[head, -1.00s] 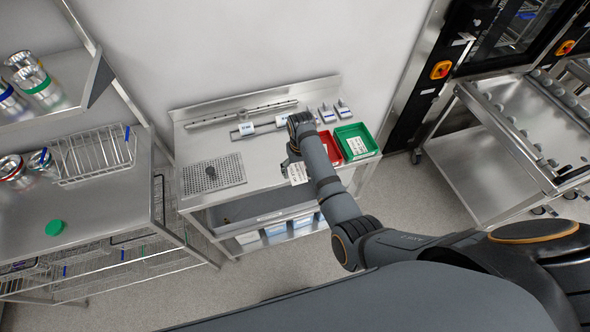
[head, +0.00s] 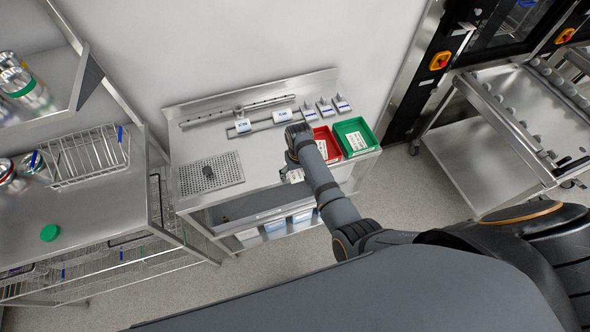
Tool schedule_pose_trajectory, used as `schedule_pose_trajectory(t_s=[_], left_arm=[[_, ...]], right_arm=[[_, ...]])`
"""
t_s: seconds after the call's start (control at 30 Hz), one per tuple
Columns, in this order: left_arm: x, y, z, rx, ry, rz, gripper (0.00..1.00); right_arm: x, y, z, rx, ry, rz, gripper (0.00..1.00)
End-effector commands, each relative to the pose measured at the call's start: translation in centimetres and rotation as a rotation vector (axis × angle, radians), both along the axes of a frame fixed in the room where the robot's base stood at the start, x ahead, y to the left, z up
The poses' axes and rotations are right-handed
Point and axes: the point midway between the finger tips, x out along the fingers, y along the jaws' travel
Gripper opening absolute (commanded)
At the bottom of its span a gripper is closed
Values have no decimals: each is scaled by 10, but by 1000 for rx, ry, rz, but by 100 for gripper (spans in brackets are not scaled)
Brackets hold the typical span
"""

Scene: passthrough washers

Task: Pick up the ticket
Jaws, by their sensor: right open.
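A small white ticket (head: 296,176) shows at the front of the steel bench, partly hidden by my right gripper. My right gripper (head: 286,168) is open, over or right beside the ticket; whether it touches it I cannot tell. Two more white printed slips show, one in the red tray (head: 333,151) and one in the green tray (head: 367,149). My forearm hides part of the red tray. My left gripper is not in view.
The steel bench (head: 262,168) bears a perforated plate (head: 222,174) at left, a rail (head: 235,113) along the back and small labelled blocks (head: 325,109). A wire basket (head: 88,158) stands on the left shelf. A steel trolley (head: 490,150) stands at right.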

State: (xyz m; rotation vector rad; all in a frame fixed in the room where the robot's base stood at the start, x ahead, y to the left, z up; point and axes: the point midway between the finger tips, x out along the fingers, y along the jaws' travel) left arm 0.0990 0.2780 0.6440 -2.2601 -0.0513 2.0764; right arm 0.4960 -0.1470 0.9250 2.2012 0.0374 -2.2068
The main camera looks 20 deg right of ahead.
Motion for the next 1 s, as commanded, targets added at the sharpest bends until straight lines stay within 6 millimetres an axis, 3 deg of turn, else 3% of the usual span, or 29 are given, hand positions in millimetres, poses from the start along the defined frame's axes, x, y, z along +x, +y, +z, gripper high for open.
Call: schedule_pose_trajectory(t_s=[0.23,0.5,1.0], left_arm=[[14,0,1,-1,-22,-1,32],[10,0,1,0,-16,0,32],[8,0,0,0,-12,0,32]], right_arm=[[0,0,0,0,0,0,83],[0,0,0,0,0,0,49],[0,0,6,1,0,0,47]])
